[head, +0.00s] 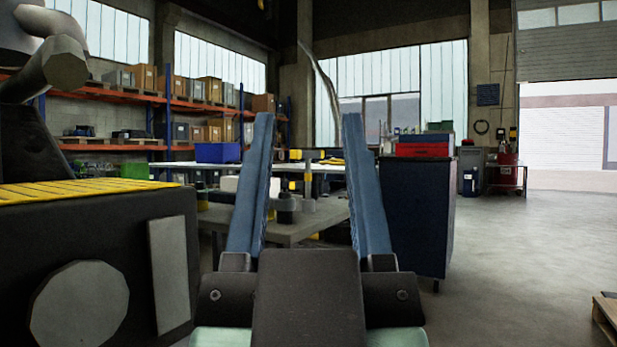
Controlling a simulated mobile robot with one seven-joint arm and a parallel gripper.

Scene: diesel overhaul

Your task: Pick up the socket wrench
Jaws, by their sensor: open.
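My gripper (308,120) is open and empty, its two blue fingers pointing up and forward in the middle of the head view. Between the fingers and well beyond them is a grey low table (300,228). A grey upright T-shaped thing (308,180) with a yellow part shows at this table. I cannot tell whether it is the socket wrench; no socket wrench can be made out for sure. My fingers hide parts of the table.
A dark machine with a yellow top (80,190) stands close on the left. A dark blue cabinet (408,215) with a red box (422,150) on it stands right of the fingers. A blue bin (217,153) is behind. The floor (520,260) at right is mostly clear.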

